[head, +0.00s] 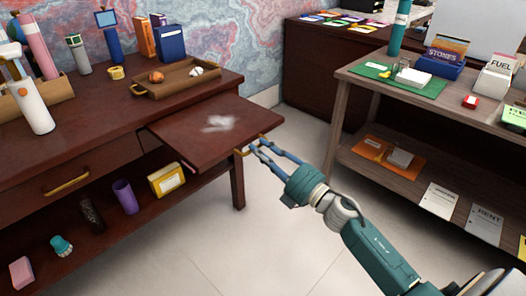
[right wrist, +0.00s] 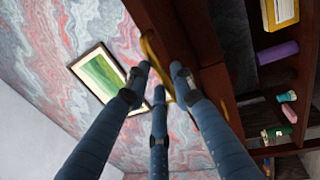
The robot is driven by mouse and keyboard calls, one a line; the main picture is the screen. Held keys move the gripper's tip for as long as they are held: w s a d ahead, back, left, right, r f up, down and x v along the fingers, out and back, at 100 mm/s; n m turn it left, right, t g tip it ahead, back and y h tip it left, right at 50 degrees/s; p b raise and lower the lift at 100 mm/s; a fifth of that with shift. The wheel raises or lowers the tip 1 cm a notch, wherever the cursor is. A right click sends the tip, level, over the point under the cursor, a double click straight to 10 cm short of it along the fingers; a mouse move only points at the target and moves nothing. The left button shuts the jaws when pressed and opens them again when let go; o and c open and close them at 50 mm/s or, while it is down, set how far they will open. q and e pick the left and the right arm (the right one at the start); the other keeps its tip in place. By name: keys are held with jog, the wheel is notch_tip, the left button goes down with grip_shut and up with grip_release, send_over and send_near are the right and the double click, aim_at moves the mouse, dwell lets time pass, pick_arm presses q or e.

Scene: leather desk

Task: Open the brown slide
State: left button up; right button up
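The brown slide (head: 205,128) is a dark reddish-brown board sticking out from the desk's right part, below the top. It has a brass handle (head: 241,153) on its front edge, which also shows in the right wrist view (right wrist: 153,52). My right gripper (head: 259,146) is at this handle, its blue fingers pointing at the slide's front. In the right wrist view the fingertips (right wrist: 160,76) stand apart with the handle between them, and small gaps show. Whether any finger touches the handle is unclear. My left gripper is not in view.
The desk (head: 85,125) bears a wooden tray (head: 183,92) behind the slide. A lower shelf holds a purple cup (head: 125,197) and a yellow box (head: 167,179). A grey-brown table (head: 350,95) stands at right. Pale floor (head: 270,235) lies open between them.

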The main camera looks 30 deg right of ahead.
jog(key=v, duration=1.2)
